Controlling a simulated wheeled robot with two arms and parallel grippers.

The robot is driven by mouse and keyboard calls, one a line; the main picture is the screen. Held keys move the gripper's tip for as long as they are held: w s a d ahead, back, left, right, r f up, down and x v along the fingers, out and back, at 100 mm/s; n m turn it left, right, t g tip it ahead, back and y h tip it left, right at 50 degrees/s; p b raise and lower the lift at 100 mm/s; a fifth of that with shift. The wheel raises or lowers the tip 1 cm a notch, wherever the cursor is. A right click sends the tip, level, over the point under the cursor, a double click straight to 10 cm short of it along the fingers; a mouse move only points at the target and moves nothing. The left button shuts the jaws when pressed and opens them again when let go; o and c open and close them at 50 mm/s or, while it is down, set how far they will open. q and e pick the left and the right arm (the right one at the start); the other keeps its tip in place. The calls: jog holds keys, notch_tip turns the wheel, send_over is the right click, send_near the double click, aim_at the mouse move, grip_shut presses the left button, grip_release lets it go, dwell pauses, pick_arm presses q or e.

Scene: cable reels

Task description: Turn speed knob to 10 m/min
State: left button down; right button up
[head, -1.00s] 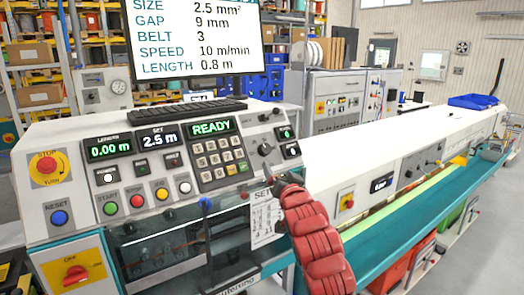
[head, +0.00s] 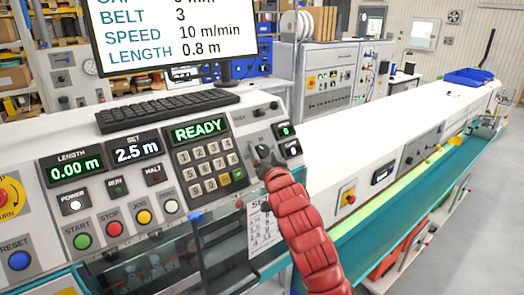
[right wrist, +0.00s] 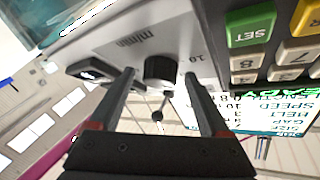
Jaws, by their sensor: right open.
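The speed knob (right wrist: 160,71) is a dark round knob on the grey panel. In the right wrist view it sits between the fingertips, with "m/min" printed beside it and "10" near the right finger. My right gripper (right wrist: 160,80) is open, one finger on each side of the knob. I cannot tell whether either finger touches it. In the head view my right gripper (head: 266,163) is at the knob's panel and partly hides the knob. My left gripper is not in view.
A monitor (head: 175,40) reads SPEED 10 m/min. The keypad (head: 209,165) is close on the left of my right gripper, under a READY display (head: 199,131). A keyboard (head: 167,111) lies on top of the console. A white trough cover (head: 400,125) runs off to the right.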

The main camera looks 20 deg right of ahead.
jog(key=shift+s, duration=0.1)
jog(key=shift+c, duration=0.5)
grip_shut()
jog(key=shift+f, duration=0.1)
jog(key=shift+d+n+y+b, duration=0.15)
jog(key=shift+n+y+b, duration=0.15)
jog(key=shift+n+b, duration=0.3)
jog(key=n+y+b, duration=0.3)
jog(key=n+b, duration=0.1)
jog(key=b, duration=0.3)
jog(key=n+g+y+b, duration=0.1)
jog(key=n+y+b, duration=0.2)
jog(key=n+b, duration=0.2)
jog(key=d+n+y+b, duration=0.1)
jog(key=n+y+b, duration=0.2)
jog(key=b, duration=0.6)
jog(key=shift+w+f+n+g+y, duration=0.2)
jog(key=shift+f+n+g+y, duration=0.15)
jog(key=shift+n, duration=0.55)
jog(key=shift+r+n+g+y+b, duration=0.25)
jog(key=shift+n+y+b, duration=0.2)
jog(key=shift+n, duration=0.15)
jog(key=shift+r+n+g+y+b, duration=0.1)
jog(key=shift+n+g+y+b, duration=0.1)
jog(key=shift+n+y+b, duration=0.3)
